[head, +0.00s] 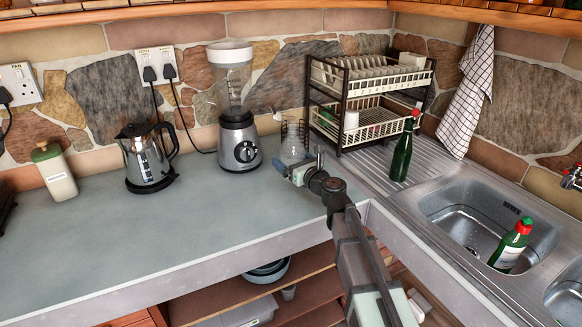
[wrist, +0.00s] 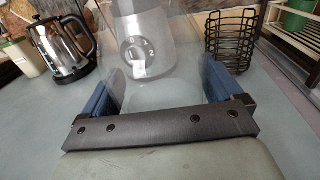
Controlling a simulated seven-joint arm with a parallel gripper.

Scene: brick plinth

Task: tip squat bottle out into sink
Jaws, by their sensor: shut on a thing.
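The squat bottle (head: 293,146) is clear glass and looks upright at the back of the counter, right of the blender. I cannot tell whether its base touches the counter. My gripper (head: 299,172) is shut on it, and its near side is partly hidden by the gripper. In the wrist view the see-through bottle (wrist: 163,97) fills the space between the blue fingers (wrist: 163,85). Its contents are hard to make out. The steel sink (head: 432,203) is at the right, apart from the bottle.
A blender (head: 239,140), kettle (head: 147,160) and cream bottle (head: 55,172) stand to the left. A wire holder (wrist: 232,42) and dish rack (head: 341,110) stand behind. A green bottle (head: 402,155) is on the drainboard; another (head: 511,247) is in the sink. The counter's front is clear.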

